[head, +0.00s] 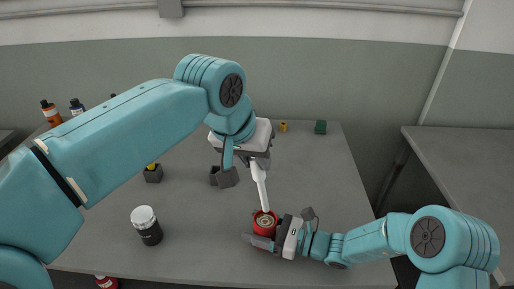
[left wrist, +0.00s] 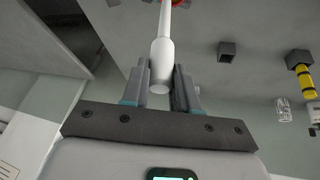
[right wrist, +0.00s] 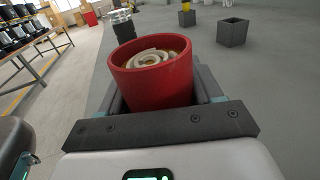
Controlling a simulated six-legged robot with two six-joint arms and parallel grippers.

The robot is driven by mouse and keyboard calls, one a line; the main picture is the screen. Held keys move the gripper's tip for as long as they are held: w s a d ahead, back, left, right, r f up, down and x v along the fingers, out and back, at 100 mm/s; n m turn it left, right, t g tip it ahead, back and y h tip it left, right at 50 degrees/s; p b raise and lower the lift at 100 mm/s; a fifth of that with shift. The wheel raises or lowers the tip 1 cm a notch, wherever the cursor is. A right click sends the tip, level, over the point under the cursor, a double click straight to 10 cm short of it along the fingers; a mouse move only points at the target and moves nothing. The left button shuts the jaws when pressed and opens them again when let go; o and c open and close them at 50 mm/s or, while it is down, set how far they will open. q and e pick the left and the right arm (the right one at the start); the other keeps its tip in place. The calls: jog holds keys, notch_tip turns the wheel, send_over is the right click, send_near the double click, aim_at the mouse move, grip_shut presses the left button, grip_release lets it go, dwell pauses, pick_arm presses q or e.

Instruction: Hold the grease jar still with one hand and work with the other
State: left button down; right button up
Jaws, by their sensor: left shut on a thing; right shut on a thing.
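The grease jar (head: 263,228) is red and open-topped, near the front of the grey table. My right gripper (head: 276,229) is shut on it. In the right wrist view the jar (right wrist: 155,85) is slightly tilted in the picture, with pale swirled grease (right wrist: 152,55) inside. My left gripper (head: 256,160) is shut on the handle of a white tool (head: 260,187), which points down at the jar. The handle (left wrist: 160,65) sits between the fingers in the left wrist view. No tool shows inside the jar in the right wrist view, so its tip seems above the grease.
A grey square holder (head: 224,178) stands left of the tool. Another holder (head: 153,175) has something yellow in it. A black white-capped bottle (head: 147,228) stands left of the jar. A brass piece (head: 283,127) and green block (head: 320,128) sit at the back. The table's right side is clear.

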aim_at(255, 180)
pick_arm(q)
jog(key=shift+f, duration=3.15)
